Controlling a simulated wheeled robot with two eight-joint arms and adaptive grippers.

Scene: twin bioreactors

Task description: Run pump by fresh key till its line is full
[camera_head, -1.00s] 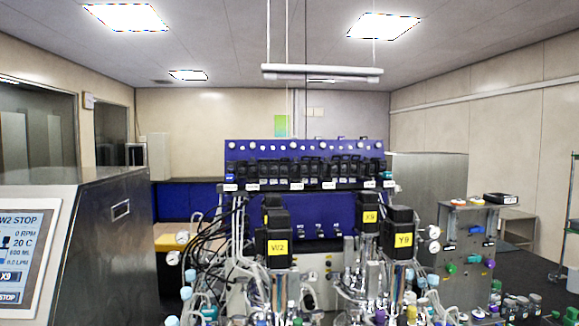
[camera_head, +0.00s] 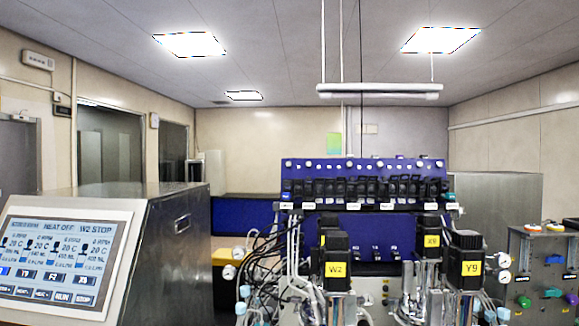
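A blue rack (camera_head: 362,166) with a row of black pump-like modules (camera_head: 350,190) stands in the middle of the view, with small white labels below them. Which of these the task means cannot be told. A touch screen (camera_head: 62,257) on a steel cabinet at the left shows several readings in columns, the words "HEAT OFF" and "W2 STOP", and buttons along its bottom. Black motor heads labelled W2 (camera_head: 336,262), X9 (camera_head: 430,238) and Y9 (camera_head: 466,262) stand before the rack. Neither gripper is in view. A fresh key and the line's filling cannot be made out.
The steel cabinet (camera_head: 165,250) fills the left front. Black cables and clear tubes (camera_head: 268,258) hang left of the motor heads. A steel panel with coloured knobs (camera_head: 545,265) stands at the right.

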